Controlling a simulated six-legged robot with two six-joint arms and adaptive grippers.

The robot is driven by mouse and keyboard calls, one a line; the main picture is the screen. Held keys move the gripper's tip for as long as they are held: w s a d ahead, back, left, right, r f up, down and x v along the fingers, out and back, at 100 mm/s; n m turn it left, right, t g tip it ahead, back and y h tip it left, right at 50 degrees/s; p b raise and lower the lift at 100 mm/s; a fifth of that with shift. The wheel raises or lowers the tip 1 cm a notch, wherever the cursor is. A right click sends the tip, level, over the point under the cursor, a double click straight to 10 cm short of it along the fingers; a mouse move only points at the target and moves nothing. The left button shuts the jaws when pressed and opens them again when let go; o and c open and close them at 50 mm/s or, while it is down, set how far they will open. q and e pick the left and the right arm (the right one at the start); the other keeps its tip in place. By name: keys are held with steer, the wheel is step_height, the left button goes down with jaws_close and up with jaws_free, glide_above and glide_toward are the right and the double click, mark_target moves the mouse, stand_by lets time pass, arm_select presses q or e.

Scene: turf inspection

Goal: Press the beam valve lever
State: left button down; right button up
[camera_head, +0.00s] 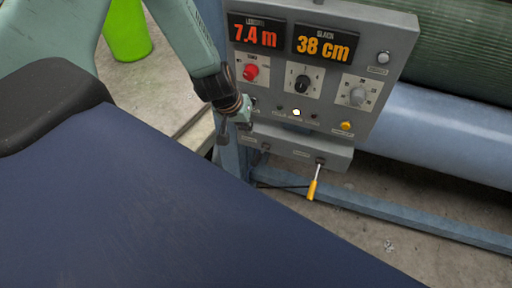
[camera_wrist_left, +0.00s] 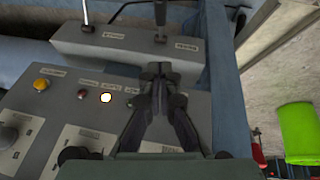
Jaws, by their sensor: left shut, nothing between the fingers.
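The grey control panel (camera_head: 330,70) carries a lower box (camera_head: 300,148) with two levers. One lever (camera_head: 313,186) has a yellow handle and hangs down at the box's right. The other lever (camera_head: 262,155) is at the box's left, near my gripper and hard to make out. The labels are too small to read, so I cannot tell which is the beam valve lever. In the left wrist view a lever (camera_wrist_left: 160,22) stands just beyond my fingertips, apart from them in the picture. My left gripper (camera_head: 228,130) is shut and empty in front of the panel's left edge; it also shows in the wrist view (camera_wrist_left: 163,72).
The panel has two lit displays (camera_head: 322,44), a red knob (camera_head: 250,72), a black knob (camera_head: 302,84), a grey knob (camera_head: 357,96) and a yellow button (camera_head: 346,126). A blue roll (camera_head: 440,135) lies behind. A green bin (camera_head: 128,30) stands at the upper left.

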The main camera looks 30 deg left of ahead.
arm_select(q)
steer(key=b, duration=0.8)
glide_above(258, 155)
steer(key=a, duration=0.2)
step_height(258, 155, down, 9)
steer(key=shift+s+d+f+b, duration=0.3)
steer(key=shift+s+d+f, duration=0.1)
steer(key=shift+f, duration=0.15)
steer(key=shift+s+d+f+b, duration=0.3)
steer(key=shift+d+f, duration=0.1)
steer(key=shift+f, duration=0.15)
steer(key=shift+d+f, duration=0.1)
steer(key=shift+f, duration=0.5)
steer(key=shift+s+r, duration=0.1)
steer(key=shift+r, duration=0.1)
